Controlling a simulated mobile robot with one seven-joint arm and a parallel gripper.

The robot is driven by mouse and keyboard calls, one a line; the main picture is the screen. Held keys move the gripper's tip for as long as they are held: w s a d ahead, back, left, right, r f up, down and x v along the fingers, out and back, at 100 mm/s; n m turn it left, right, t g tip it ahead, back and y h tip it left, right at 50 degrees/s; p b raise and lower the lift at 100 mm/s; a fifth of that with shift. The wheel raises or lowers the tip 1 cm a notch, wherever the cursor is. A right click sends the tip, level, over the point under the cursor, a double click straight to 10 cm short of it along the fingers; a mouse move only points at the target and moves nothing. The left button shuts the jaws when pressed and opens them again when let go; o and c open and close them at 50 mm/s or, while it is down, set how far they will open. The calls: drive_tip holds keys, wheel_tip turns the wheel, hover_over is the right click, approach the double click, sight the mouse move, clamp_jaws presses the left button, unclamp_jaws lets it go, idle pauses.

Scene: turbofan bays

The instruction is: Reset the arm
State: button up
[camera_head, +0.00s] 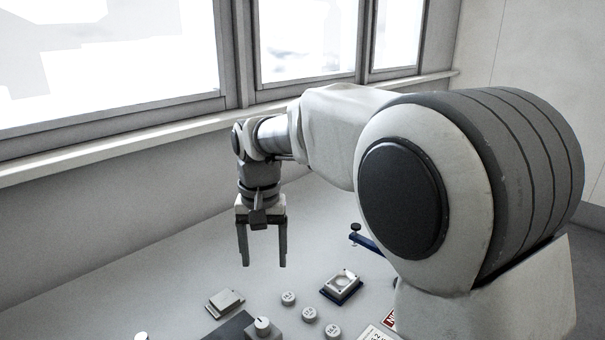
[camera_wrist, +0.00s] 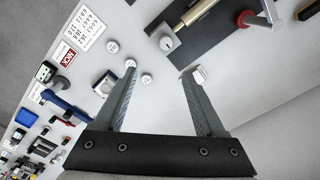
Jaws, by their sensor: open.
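My gripper (camera_head: 264,258) hangs at the end of my arm, pointing down above the pale grey table in the head view. Its two fingers are apart with nothing between them. In the wrist view my gripper (camera_wrist: 158,70) also shows open, its fingers spread over bare tabletop. My arm reaches from the right side of the head view toward the left, with a bend at the wrist. The rest of my arm is not in the wrist view.
Below stand several white round knobs (camera_head: 309,314), a square white-topped block (camera_head: 342,284), a flat grey piece (camera_head: 225,301) and a dark block with a knob (camera_head: 262,326). A blue clamp-like part (camera_head: 364,240) lies near my arm. A windowed wall (camera_head: 120,150) borders the table behind.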

drive_tip(key=s+d+r+t, duration=0.1)
drive_tip(key=s+d+r, duration=0.25)
drive_tip(key=d, duration=0.45)
drive_tip(key=s+d+t, duration=0.4)
drive_tip(key=s+d, duration=1.2)
drive_tip(key=shift+d+m, duration=0.15)
drive_tip(key=shift+m, duration=0.15)
drive_tip(key=c, duration=0.4)
drive_tip(key=shift+o, duration=0.2)
